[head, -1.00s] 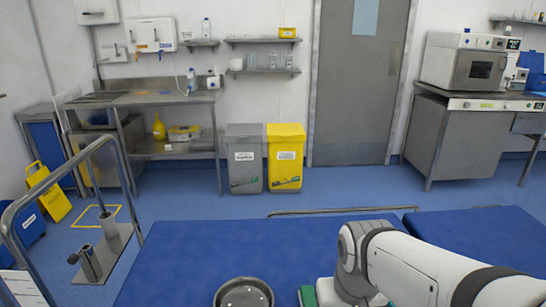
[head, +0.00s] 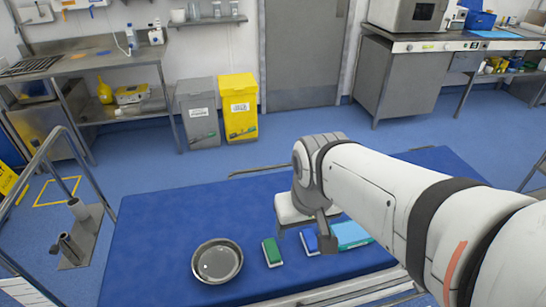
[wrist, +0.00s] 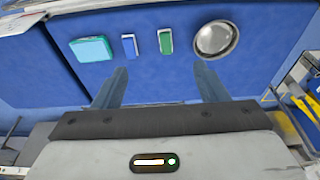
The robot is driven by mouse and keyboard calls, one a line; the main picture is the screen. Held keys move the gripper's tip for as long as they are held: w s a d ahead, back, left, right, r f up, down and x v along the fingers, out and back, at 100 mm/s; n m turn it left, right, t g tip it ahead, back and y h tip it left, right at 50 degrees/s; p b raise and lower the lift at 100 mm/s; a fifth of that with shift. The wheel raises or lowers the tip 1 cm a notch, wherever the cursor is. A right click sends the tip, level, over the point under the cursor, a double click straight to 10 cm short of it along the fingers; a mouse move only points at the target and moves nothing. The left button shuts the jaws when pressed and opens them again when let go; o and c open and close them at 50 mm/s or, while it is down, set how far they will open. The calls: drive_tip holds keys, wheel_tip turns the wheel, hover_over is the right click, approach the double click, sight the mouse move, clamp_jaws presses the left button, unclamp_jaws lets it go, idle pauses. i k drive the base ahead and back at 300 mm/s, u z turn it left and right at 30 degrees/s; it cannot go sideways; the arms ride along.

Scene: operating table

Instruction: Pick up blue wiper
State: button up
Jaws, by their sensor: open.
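The blue wiper (head: 309,241) is a small blue block with a pale edge, lying on the blue operating table (head: 150,240). My gripper (wrist: 160,78) is open, with nothing between its fingers in the wrist view. In the head view, my gripper is above the table by the blue wiper and partly hides it. In the wrist view the blue wiper (wrist: 129,46) lies beyond the fingertips, nearer the left finger, apart from both. The gap between gripper and table is hard to judge.
A green wiper (head: 272,252) lies left of the blue one, and a round metal bowl (head: 217,261) farther left. A light-blue item (head: 352,234) lies close on its right. A metal rail (head: 345,293) runs along the table's near edge. The table's left part is bare.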

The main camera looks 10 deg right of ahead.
sight(309, 239)
drive_tip(key=u, duration=0.9)
drive_tip(key=k, duration=1.1)
drive_tip(key=z, duration=0.8)
drive_tip(key=i, duration=1.2)
drive_tip(key=z, duration=0.65)
